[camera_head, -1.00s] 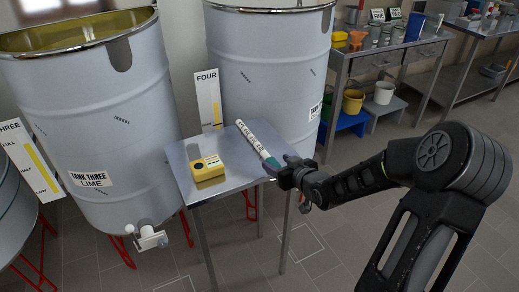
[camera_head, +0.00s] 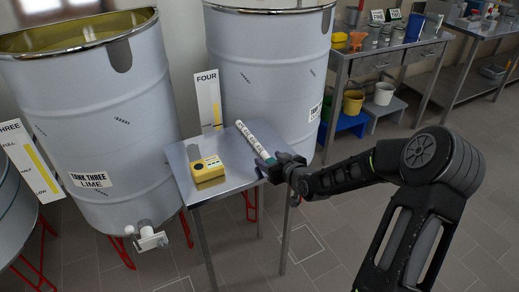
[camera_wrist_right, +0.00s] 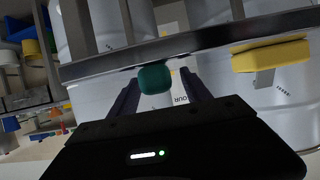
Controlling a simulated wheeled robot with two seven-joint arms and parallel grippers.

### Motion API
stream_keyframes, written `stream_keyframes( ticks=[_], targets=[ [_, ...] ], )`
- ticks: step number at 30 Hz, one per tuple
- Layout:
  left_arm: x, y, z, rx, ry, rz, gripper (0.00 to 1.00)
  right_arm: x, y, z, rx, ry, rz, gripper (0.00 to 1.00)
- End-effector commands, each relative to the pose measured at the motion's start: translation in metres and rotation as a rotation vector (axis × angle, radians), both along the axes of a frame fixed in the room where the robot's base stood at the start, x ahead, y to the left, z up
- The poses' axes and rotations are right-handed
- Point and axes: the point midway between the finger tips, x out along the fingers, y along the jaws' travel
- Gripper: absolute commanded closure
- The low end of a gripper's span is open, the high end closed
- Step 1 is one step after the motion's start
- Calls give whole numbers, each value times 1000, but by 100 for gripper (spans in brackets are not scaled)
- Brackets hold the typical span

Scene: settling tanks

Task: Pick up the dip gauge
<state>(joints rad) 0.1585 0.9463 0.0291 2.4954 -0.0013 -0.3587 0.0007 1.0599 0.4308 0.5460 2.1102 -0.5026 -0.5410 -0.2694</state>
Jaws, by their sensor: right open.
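The dip gauge looks to be the white marked rod (camera_head: 250,138) with a teal end, lying across the small steel table (camera_head: 217,184) in the head view. Its teal end (camera_wrist_right: 155,79) sticks out past the table edge and shows between the fingers in the right wrist view. My right gripper (camera_head: 270,166) is at that end, at the table's right edge, with its fingers open on either side. I cannot tell whether a finger touches the gauge. The gripper partly hides the teal end in the head view. My left gripper is not in view.
A yellow box-like device (camera_head: 207,169) sits on the same table, left of the gauge. Tank three (camera_head: 95,120) stands left of the table and another large tank (camera_head: 270,75) behind it. A bench with containers (camera_head: 385,55) is at the back right. The floor at right is clear.

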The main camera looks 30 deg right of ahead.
Motion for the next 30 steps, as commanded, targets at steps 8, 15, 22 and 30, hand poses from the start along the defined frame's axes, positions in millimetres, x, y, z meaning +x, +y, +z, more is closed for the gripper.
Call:
stream_keyframes(
  ticks=[8,15,22,30],
  targets=[
    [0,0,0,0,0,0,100,0,0,0,0,0,0,44],
    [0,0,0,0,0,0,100,0,0,0,0,0,0,56],
    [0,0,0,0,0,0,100,0,0,0,0,0,0,75],
    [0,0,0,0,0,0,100,0,0,0,0,0,0,97]
  ],
)
